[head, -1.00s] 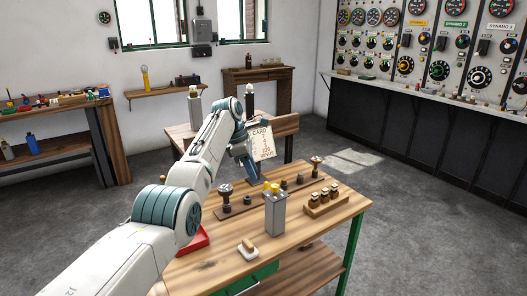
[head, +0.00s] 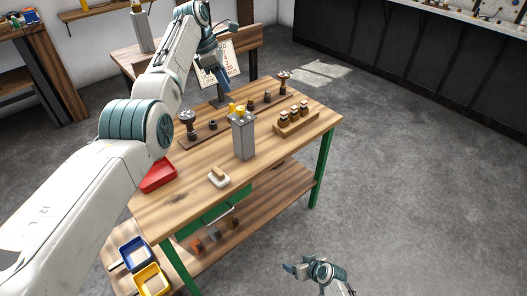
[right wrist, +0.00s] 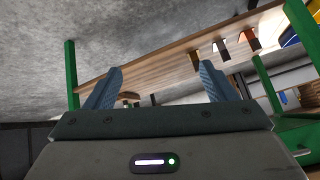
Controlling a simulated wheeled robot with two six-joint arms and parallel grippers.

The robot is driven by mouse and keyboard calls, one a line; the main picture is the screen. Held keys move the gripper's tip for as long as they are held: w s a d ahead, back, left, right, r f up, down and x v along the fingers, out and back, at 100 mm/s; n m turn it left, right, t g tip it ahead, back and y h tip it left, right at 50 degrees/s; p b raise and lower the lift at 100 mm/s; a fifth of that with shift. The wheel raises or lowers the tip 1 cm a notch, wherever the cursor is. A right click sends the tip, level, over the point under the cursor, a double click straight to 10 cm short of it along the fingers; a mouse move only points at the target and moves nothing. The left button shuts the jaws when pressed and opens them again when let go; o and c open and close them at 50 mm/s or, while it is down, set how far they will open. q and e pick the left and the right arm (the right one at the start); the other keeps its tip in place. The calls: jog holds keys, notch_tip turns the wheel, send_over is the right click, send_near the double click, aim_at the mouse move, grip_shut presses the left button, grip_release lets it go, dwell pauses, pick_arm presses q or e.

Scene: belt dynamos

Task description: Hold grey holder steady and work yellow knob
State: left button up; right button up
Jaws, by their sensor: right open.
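The grey holder (head: 243,140) is an upright grey box standing on the wooden workbench. The yellow knob (head: 239,110) is at its top, with yellow parts close together there. My left gripper (head: 224,95) hangs above the bench behind and slightly left of the holder, apart from it; its jaw opening is too small to judge. My right gripper (head: 288,268) is low in front of the bench, well away from the holder. In the right wrist view the right gripper (right wrist: 160,75) has its two blue fingers wide apart with nothing between them.
A card (head: 222,70) stands behind. Blue (head: 135,252) and yellow bins (head: 151,280) sit low left.

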jog(key=w+a+r+n+t+y, duration=0.1)
jog(key=w+a+r+t+y, duration=0.15)
jog(key=w+r, duration=0.45)
jog(key=w+a+r+n+t+y, duration=0.1)
jog(key=w+a+r, duration=0.3)
jog(key=w+r, duration=0.35)
jog(key=n+t+y, duration=0.2)
jog(key=t+y, duration=0.1)
jog(key=t, duration=0.1)
send_near(243, 136)
jog(key=w+f, duration=0.3)
jog(key=shift+w, duration=0.3)
jog(key=x, duration=1)
jog(key=shift+w, duration=0.1)
